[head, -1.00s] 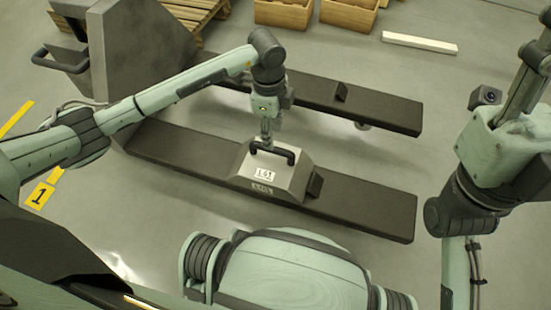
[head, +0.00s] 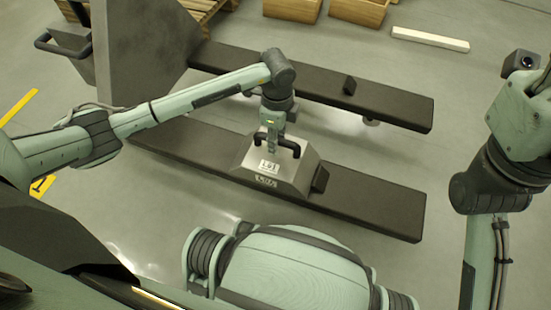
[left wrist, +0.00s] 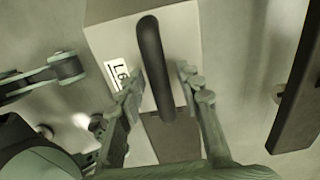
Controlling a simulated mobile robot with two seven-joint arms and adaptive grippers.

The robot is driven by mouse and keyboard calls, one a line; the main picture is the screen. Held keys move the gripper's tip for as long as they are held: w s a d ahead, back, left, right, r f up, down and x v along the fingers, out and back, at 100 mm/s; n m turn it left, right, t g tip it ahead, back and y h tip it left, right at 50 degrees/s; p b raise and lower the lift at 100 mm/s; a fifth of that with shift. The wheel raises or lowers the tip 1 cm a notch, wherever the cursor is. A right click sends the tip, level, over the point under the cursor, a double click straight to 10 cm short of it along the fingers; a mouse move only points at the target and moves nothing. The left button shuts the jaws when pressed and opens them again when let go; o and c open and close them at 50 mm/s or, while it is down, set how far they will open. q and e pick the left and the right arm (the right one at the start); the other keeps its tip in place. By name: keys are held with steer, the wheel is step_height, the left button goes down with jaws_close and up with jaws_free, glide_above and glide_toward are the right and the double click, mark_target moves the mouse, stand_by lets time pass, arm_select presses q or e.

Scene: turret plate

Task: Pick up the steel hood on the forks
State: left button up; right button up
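The steel hood (head: 300,174) is a grey block with sloped sides and a white label, sitting on the near dark fork (head: 375,205). Its black arched handle (head: 291,147) stands on top. My left gripper (head: 271,147) points down at the handle from above. In the left wrist view, the open fingers of the left gripper (left wrist: 160,86) stand on either side of the handle (left wrist: 151,60), with gaps visible between. The label (left wrist: 117,73) is partly hidden by one finger. My right arm is at the right edge of the head view; its gripper is out of view.
The forks join a grey body (head: 145,55) at the left. Wooden crates (head: 292,8) and a white beam (head: 430,39) lie at the back.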

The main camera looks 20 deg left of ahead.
arm_select(q)
jaws_close()
steer(key=shift+w+r, duration=0.1)
steer(key=shift+r, duration=0.15)
